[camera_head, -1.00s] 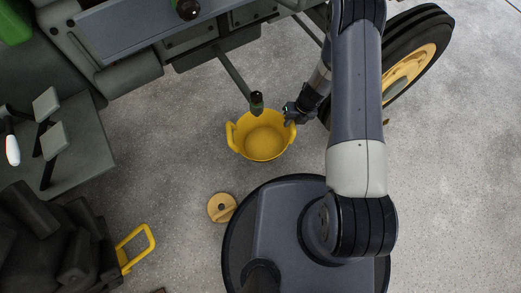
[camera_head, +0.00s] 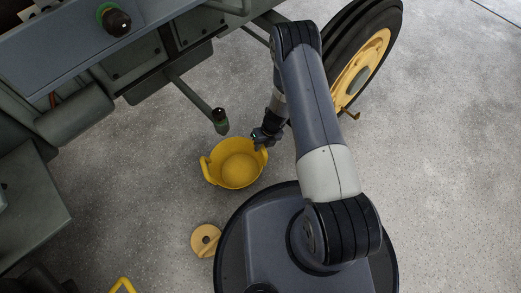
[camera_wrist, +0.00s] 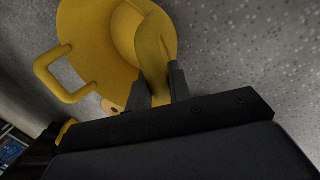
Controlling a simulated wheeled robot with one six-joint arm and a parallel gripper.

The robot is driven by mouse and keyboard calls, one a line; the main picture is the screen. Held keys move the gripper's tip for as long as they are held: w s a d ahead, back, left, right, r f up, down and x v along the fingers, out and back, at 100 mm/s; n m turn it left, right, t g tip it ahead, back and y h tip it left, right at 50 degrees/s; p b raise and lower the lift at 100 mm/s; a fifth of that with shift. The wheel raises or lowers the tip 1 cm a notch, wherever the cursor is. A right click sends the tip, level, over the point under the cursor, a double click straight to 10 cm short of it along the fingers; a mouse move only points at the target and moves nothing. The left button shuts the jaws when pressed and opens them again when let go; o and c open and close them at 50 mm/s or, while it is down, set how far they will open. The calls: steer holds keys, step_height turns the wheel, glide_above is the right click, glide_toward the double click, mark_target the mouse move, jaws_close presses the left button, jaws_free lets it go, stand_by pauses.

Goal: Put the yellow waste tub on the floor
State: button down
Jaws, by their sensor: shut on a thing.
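The yellow waste tub (camera_head: 236,165) is a round open bucket with two side handles, seen from above in the head view. It looks upright and empty. My gripper (camera_head: 262,142) is at its upper right rim. In the wrist view my gripper (camera_wrist: 157,88) is shut on one handle of the tub (camera_wrist: 98,38), and the other handle sticks out at the left. The grey speckled floor (camera_head: 440,190) lies under and around the tub. I cannot tell whether the tub touches the floor or hangs a little above it.
The tractor's grey-green body (camera_head: 75,105) fills the upper left, with a dark-ended lever (camera_head: 220,120) close beside the tub. A tyre with a yellow rim (camera_head: 365,70) stands right of my arm. A round tan piece (camera_head: 205,240) lies on the floor. The floor at right is clear.

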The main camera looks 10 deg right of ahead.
step_height(320, 180, down, 2)
steer(key=shift+f+b, duration=0.2)
steer(key=shift+b, duration=0.1)
steer(key=c, duration=1.3)
jaws_free()
steer(key=p+v, duration=0.3)
steer(key=v, duration=0.4)
steer(key=shift+r, duration=0.35)
steer(key=shift+d, duration=0.15)
